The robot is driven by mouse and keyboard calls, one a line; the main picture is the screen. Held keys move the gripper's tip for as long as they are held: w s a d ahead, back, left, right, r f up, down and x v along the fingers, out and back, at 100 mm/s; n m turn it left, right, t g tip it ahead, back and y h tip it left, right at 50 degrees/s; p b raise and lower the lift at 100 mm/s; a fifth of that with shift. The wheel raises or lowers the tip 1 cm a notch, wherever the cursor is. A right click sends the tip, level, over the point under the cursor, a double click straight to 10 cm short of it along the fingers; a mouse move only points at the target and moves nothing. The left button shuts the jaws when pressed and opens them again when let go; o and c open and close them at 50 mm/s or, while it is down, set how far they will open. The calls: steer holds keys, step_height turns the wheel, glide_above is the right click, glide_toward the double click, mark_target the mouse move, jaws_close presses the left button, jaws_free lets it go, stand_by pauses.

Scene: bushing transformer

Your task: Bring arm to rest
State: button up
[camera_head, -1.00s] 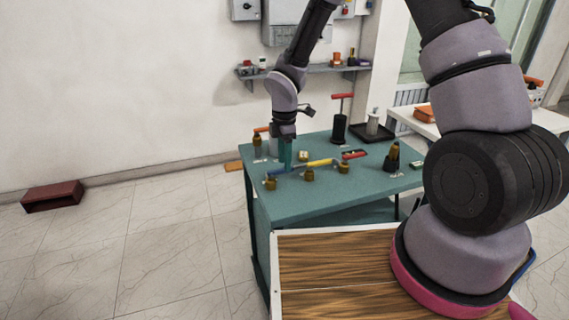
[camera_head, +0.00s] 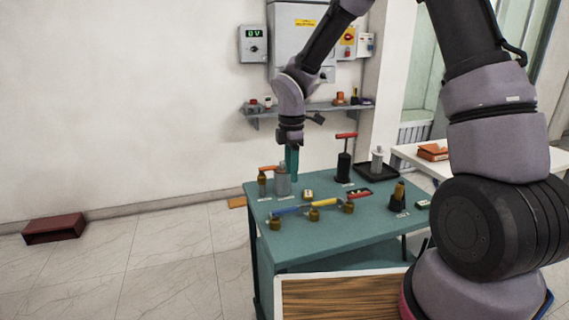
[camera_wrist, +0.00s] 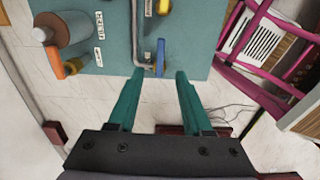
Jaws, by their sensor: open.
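My gripper (camera_head: 291,160) hangs from my arm above the back part of the teal table (camera_head: 262,240), with its teal fingers pointing down. In the wrist view my gripper (camera_wrist: 158,80) is open, its two teal fingers apart with nothing between them. Past the fingertips lie the table edge and a bar with a blue end (camera_wrist: 160,58).
A grey cylinder (camera_head: 282,181) stands close to my gripper. A black pump-like tool with a red handle (camera_head: 344,160) and a dark tray (camera_head: 376,170) are at the back right. A wall shelf (camera_head: 310,107) is behind. A red box (camera_head: 54,229) lies on the floor.

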steer(key=s+d+r+m+t, duration=0.25)
steer(key=d+r+m, duration=0.35)
steer(key=r, duration=0.3)
steer(key=s+d+r+m+t, duration=0.1)
steer(key=s+d+r+m, duration=0.2)
steer(key=d+r+m, duration=0.5)
steer(key=s+d+r+m+t+y, duration=0.2)
steer(key=s+d+r+m, duration=0.3)
steer(key=s+r+m, duration=0.5)
steer(key=shift+s+d+m+t, duration=0.15)
steer(key=shift+s+m+t, duration=0.55)
steer(key=shift+s, duration=0.45)
